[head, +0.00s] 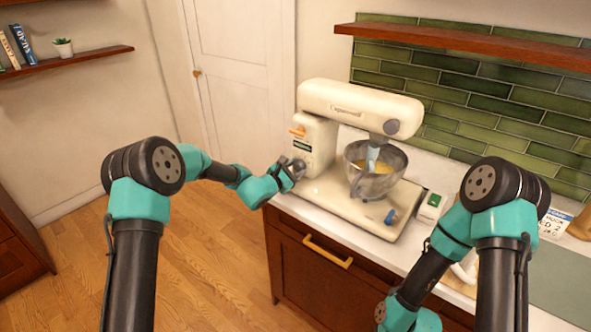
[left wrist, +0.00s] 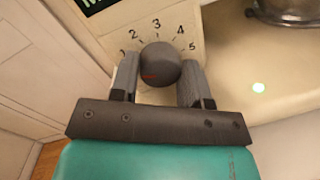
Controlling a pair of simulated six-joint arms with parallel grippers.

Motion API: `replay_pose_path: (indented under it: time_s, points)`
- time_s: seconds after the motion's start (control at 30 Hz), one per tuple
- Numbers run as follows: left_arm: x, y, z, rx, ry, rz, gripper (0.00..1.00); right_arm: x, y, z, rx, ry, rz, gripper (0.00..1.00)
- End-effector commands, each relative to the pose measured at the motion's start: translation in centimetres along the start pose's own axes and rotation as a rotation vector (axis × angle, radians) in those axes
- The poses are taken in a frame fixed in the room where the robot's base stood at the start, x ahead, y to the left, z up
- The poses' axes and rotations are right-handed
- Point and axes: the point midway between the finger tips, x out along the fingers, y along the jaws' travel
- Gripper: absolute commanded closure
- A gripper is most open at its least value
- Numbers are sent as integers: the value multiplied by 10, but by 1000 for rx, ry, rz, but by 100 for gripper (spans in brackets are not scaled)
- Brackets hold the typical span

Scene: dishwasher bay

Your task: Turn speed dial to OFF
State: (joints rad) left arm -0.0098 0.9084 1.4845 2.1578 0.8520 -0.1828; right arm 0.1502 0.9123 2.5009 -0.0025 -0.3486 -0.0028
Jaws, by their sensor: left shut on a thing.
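The cream stand mixer (head: 345,103) stands on the counter with a metal bowl (head: 375,180) under its head. Its speed dial (left wrist: 160,62) is a round dark grey knob with the numbers 1 to 5 arched around its far side. A short red mark shows on the knob's near-left face; I cannot tell which setting it marks. My left gripper (head: 297,170) is at the mixer's left end. In the left wrist view its fingers (left wrist: 158,80) are shut on the dial, one on each side. No OFF label is readable. My right gripper is out of view.
An orange-tipped lever (head: 298,131) sits on the mixer above the dial. A blue knob (head: 390,217) is on the mixer base, and a small white-and-green box (head: 431,207) is beside it. The drawer handle (head: 327,250) is below. The floor at left is clear.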

Motion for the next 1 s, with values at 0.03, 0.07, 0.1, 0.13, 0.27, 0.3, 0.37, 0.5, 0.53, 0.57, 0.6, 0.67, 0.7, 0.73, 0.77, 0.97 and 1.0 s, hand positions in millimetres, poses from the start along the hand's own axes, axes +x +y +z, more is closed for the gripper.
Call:
replay_pose_path:
  time_s: [0.03, 0.07, 0.1, 0.13, 0.27, 0.3, 0.37, 0.5, 0.53, 0.57, 0.6, 0.67, 0.7, 0.73, 0.77, 0.97, 1.0]
  points:
    - [0, -1, 0, -35, -3, 2, 81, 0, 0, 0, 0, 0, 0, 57]
    - [0, -1, 0, -59, -5, 4, 81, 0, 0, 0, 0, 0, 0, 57]
    - [0, -1, 0, -90, -8, 6, 81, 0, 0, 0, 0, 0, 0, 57]
    - [0, -1, 0, -113, -10, 8, 81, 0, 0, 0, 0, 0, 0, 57]
    - [0, -1, -1, -210, -17, 17, 81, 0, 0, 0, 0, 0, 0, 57]
    - [0, -1, -1, -238, -20, 19, 81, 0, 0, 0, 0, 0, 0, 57]
    - [0, -1, -1, -274, -23, 22, 81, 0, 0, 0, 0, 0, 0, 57]
    - [0, -1, -1, -341, -29, 28, 81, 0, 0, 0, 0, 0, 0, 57]
    - [0, -1, -1, -351, -30, 29, 81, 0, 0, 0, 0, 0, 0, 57]
    - [0, -1, -1, -360, -31, 29, 81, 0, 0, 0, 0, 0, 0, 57]
    - [0, -1, -1, -371, -32, 30, 81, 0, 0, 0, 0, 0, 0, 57]
    - [0, -1, -1, -381, -32, 31, 81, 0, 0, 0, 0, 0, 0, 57]
    - [0, -1, -1, -387, -33, 32, 81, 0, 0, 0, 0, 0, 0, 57]
    - [0, -1, -1, -390, -33, 32, 81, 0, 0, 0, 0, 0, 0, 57]
    - [0, -1, -1, -392, -33, 32, 81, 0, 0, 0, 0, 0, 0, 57]
    - [0, -1, -1, -394, -33, 33, 81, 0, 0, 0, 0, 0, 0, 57]
    - [0, -1, -1, -394, -33, 33, 81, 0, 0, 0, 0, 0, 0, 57]
